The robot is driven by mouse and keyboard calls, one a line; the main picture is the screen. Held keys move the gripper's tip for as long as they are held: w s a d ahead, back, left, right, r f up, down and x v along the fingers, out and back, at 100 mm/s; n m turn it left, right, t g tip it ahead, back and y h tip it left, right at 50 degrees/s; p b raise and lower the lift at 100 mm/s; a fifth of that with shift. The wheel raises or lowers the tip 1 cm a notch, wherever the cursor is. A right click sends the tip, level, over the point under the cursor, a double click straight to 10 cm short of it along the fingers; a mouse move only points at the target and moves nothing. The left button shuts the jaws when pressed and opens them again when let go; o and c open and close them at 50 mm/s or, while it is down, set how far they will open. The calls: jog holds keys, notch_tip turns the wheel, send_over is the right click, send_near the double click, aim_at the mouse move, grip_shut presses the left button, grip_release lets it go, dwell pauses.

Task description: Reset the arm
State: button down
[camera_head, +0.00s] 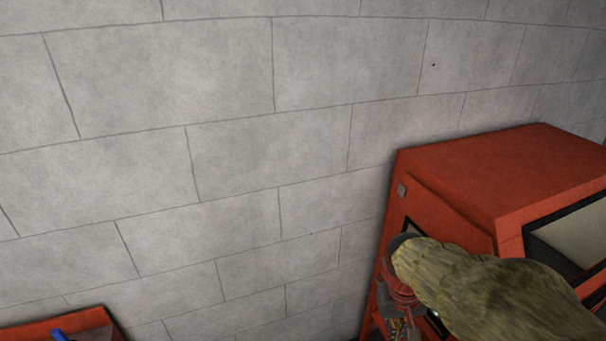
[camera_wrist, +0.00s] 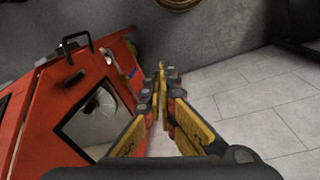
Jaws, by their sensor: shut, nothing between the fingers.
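My gripper (camera_wrist: 162,78) is in the wrist view, its two yellow and dark fingers with red parts meeting close together at the tips. It is shut and nothing shows between the fingers. In the head view my arm (camera_head: 490,285), in an olive-brown cover, comes in from the lower right. Its dark and red end part (camera_head: 400,288) hangs in front of the red machine, pointing down. The fingertips are hard to make out in the head view.
A red machine (camera_head: 500,170) with a dark-framed window stands at right, close to my arm; a red cabinet with a window and black handle (camera_wrist: 62,110) fills the wrist view's left. A grey block wall (camera_head: 220,90) stands behind. Tiled floor (camera_wrist: 260,95) is clear at right.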

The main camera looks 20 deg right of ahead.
jog(key=a+f+n+t+b, duration=0.1)
jog(key=a+n+t+b, duration=0.1)
jog(key=a+b, duration=0.5)
jog(key=w+a+f+n+t+y+b, duration=0.1)
jog(key=a+n+t+b, duration=0.2)
jog(key=a+b, duration=0.4)
jog(key=a, duration=0.4)
jog(key=shift+w+f+t, duration=0.25)
jog(key=shift+w+t, duration=0.05)
jog(key=shift+d, duration=0.1)
